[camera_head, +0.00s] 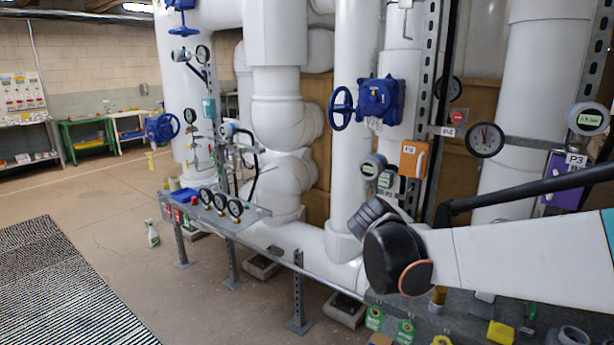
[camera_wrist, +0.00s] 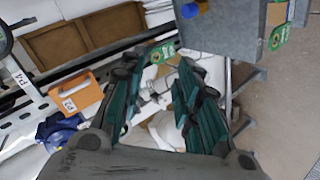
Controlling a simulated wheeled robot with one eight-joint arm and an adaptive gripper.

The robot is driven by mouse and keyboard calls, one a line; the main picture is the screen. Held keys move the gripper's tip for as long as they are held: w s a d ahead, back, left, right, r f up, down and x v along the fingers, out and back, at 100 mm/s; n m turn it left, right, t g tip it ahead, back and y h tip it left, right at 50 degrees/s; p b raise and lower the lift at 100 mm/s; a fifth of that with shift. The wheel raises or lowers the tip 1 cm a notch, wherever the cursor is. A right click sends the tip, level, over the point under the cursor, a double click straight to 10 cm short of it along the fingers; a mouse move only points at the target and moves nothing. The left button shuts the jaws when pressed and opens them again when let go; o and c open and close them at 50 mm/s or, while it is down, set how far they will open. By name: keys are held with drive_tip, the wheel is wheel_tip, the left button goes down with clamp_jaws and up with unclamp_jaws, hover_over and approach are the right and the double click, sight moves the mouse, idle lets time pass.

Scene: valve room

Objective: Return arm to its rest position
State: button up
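My arm reaches in from the right edge of the head view as a white link (camera_head: 520,262) ending in a dark round joint (camera_head: 392,258), in front of the pipes and above the grey shelf. My gripper cannot be made out in the head view. In the wrist view my gripper (camera_wrist: 160,72) has its two green and black fingers apart with nothing held between them. White pipework and part of the rack show behind the fingers, tilted in the picture. No contact of the fingers with anything can be seen.
The grey shelf (camera_head: 285,250) with gauges (camera_head: 220,202) and small items runs below the pipes. An orange box (camera_head: 413,158), blue valve (camera_head: 380,98), round gauge (camera_head: 486,140) and purple box (camera_head: 562,180) are near my arm. The floor (camera_head: 110,215) at left is mostly clear.

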drive_tip(key=s+a+f+m+y, duration=0.1)
drive_tip(key=s+f+y, duration=0.1)
drive_tip(key=s, duration=0.8)
drive_tip(key=s+a+f+m+g+y, duration=0.1)
drive_tip(key=s+m+y, duration=0.1)
drive_tip(key=s, duration=0.8)
drive_tip(key=s+a+f+m+g+y, duration=0.1)
drive_tip(key=s+f+m+y, duration=0.1)
drive_tip(key=s, duration=0.8)
drive_tip(key=shift+a+f+y, duration=0.3)
drive_tip(key=shift+y, duration=0.1)
